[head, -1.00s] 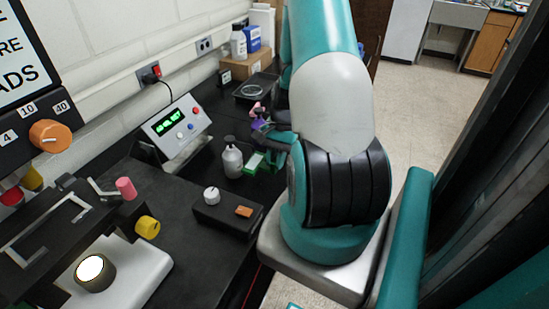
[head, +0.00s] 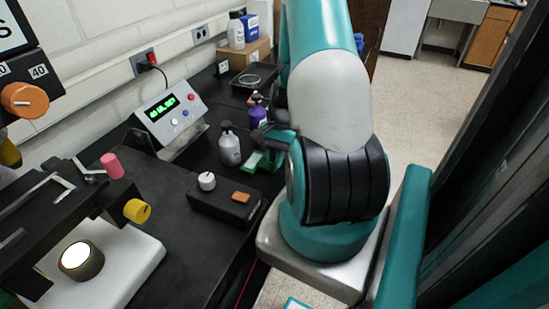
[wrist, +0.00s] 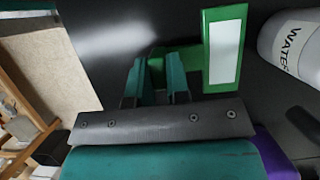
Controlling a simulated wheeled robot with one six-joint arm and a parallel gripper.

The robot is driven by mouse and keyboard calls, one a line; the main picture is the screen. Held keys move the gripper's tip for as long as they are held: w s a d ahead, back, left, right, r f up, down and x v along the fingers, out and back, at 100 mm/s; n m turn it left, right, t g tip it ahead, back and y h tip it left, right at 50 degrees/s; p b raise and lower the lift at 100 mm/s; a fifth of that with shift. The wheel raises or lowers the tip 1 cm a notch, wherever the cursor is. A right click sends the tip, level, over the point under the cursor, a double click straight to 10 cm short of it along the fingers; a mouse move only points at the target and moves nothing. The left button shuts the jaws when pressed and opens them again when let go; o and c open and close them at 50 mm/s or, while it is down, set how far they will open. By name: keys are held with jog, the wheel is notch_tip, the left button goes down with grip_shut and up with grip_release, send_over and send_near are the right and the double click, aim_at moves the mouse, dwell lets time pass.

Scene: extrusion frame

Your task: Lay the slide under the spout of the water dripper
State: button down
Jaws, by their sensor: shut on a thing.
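My gripper (wrist: 157,72) is shut on a small green tab of the slide, a green-framed flat piece with a pale pane (wrist: 225,52) that sticks out to the right of the fingers in the wrist view. In the head view the green slide (head: 252,161) shows just right of a grey bottle, the water dripper (head: 229,150). The dripper, labelled WATER, stands upright at the right edge of the wrist view (wrist: 285,42). The slide is apart from the dripper there. Its clearance above the bench cannot be told.
A purple bottle (head: 259,115) stands behind the slide. A black box with a white knob (head: 207,181) lies in front. A display unit (head: 172,112) and a lit microscope (head: 115,268) stand at left. A black tray (head: 251,80) lies farther back.

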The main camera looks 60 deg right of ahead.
jog(key=shift+f+b, duration=0.3)
jog(key=shift+f, duration=0.2)
jog(key=c, duration=1)
grip_release()
jog(key=b+v, duration=0.2)
jog(key=v, duration=1.5)
jog(key=shift+r, duration=0.25)
